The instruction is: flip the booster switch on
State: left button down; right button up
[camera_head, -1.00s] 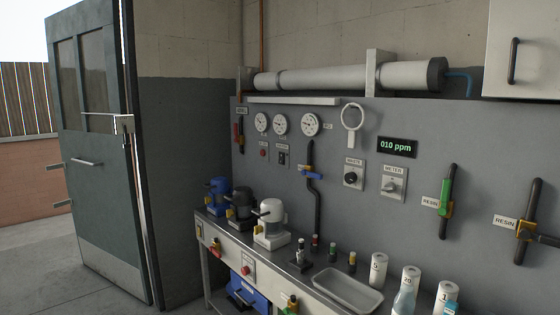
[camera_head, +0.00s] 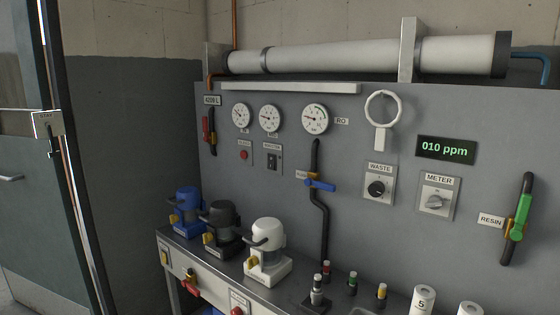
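A small dark switch (camera_head: 273,161) on a grey plate sits on the grey wall panel, below the middle gauge. The label (camera_head: 272,146) above it looks like "BOOSTER", but it is small and hard to read. I cannot tell whether the switch is up or down. A red round button (camera_head: 244,155) on its own plate is just left of it. Neither of my grippers is in view.
A bench (camera_head: 240,285) with a blue pump (camera_head: 187,205), a black pump (camera_head: 222,222) and a white pump (camera_head: 266,243) stands below the panel. A blue-handled valve (camera_head: 320,185) is right of the switch. An open door (camera_head: 40,220) stands at the left.

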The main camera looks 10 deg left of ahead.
aim_at(271, 163)
jog(key=i+j+z, duration=0.25)
jog(key=i+j, duration=0.15)
jog(key=j, duration=0.35)
jog(key=i+j+z, duration=0.15)
jog(key=j, duration=0.25)
jog(key=i, duration=0.05)
